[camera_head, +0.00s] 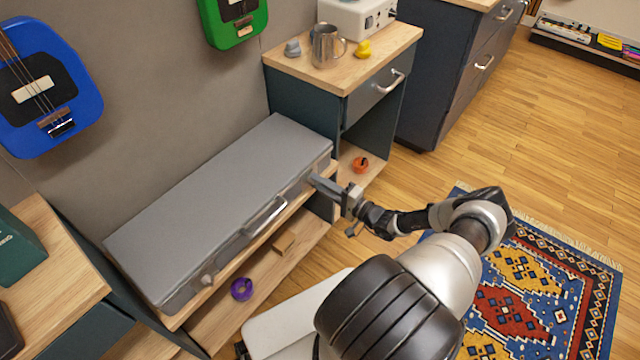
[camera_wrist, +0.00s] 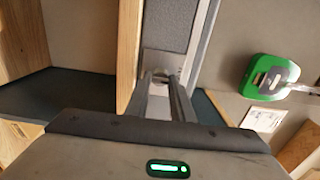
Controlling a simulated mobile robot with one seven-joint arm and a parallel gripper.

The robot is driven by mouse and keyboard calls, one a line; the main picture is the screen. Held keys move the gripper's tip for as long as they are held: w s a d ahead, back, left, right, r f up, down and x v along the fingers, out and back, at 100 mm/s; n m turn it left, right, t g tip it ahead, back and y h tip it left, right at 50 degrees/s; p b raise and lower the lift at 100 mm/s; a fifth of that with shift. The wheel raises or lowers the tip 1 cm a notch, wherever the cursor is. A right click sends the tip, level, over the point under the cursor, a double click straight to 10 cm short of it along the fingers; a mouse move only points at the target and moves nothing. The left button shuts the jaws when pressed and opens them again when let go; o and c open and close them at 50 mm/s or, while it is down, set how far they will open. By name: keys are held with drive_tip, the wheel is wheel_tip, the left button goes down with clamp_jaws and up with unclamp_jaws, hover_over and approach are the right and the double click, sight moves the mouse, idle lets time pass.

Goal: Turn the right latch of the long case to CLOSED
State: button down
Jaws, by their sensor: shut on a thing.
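The long case (camera_head: 225,200) is grey and lies shut on a wooden shelf below the wall. Its handle (camera_head: 265,216) is in the middle of the front face, and its left latch (camera_head: 208,281) is near the left end. My gripper (camera_head: 314,181) is at the right end of the front face and covers the right latch in the head view. In the wrist view, the two fingers of my gripper (camera_wrist: 168,92) are closed in on the small metal right latch (camera_wrist: 160,72) on the grey case (camera_wrist: 172,25). The fingers hide part of the latch, and I cannot read its position.
A cabinet (camera_head: 350,80) with a metal cup (camera_head: 326,46) stands just beyond the case's right end. A purple ring (camera_head: 241,289) and a wooden block (camera_head: 285,243) lie on the lower shelf. Open floor and a patterned rug (camera_head: 560,290) are at right.

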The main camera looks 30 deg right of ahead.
drive_tip(key=c, duration=1.6)
unclamp_jaws()
drive_tip(key=shift+o, duration=0.2)
drive_tip(key=shift+s+d, duration=0.1)
drive_tip(key=p+v, duration=0.1)
drive_tip(key=v, duration=1.6)
drive_tip(key=shift+s+p, duration=0.15)
drive_tip(key=shift+p, duration=0.15)
